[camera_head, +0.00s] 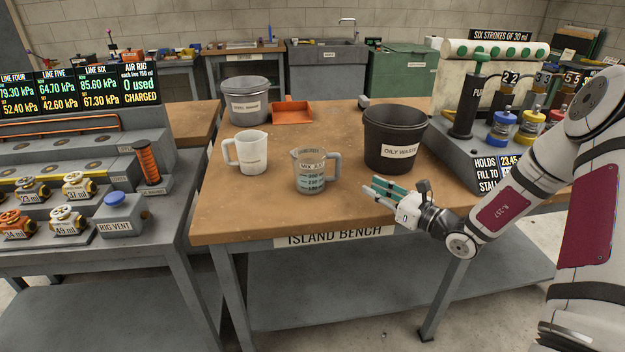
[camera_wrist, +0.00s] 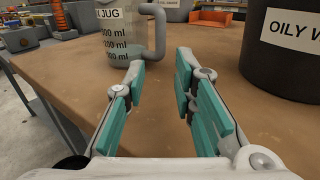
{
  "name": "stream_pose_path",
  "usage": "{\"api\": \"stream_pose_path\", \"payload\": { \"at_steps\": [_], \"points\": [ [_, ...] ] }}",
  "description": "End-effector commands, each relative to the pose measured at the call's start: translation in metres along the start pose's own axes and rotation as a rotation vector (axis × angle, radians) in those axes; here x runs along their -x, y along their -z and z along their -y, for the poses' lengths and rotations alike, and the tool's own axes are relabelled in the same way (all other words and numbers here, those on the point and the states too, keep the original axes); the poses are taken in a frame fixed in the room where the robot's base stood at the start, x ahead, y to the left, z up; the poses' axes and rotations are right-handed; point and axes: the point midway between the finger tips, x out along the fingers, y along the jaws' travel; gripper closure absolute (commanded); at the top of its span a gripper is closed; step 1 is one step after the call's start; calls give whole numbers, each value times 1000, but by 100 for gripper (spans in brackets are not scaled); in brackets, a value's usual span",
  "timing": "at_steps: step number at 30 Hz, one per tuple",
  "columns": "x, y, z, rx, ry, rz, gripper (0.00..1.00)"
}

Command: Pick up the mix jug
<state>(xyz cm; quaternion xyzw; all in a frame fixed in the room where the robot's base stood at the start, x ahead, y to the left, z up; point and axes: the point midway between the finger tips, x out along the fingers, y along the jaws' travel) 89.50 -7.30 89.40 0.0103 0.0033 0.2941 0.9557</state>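The mix jug (camera_head: 311,174) is a grey, see-through measuring jug with a printed label and volume marks. It stands upright on the island bench (camera_head: 240,215), near the front edge, with its handle to the right. In the wrist view, the mix jug (camera_wrist: 118,45) is beyond the fingers at the upper left, its handle above the gap, and its top is cut off. My gripper (camera_head: 372,188) is to the right of the jug in the head view, near the front edge, apart from it. In the wrist view, my gripper (camera_wrist: 160,75) has its teal-padded fingers spread with nothing between them.
The black oily waste bucket (camera_head: 394,140) stands right of the jug, and it is close on the right in the wrist view (camera_wrist: 285,60). A white jug (camera_head: 250,152) stands to the left. A grey bucket (camera_head: 247,100) and an orange tray (camera_head: 292,112) are behind. A pump rig (camera_head: 480,150) fills the right end.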

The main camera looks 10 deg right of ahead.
Motion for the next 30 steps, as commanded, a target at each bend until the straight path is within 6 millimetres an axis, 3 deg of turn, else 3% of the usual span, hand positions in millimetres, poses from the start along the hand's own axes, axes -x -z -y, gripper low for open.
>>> {"api": "stream_pose_path", "payload": {
  "at_steps": [12,20,30],
  "points": [
    [-70,0,-1,-1,-3,2,75],
    [-88,0,-1,-1,-2,1,75],
    [-132,0,0,0,-3,1,75]
  ]
}}
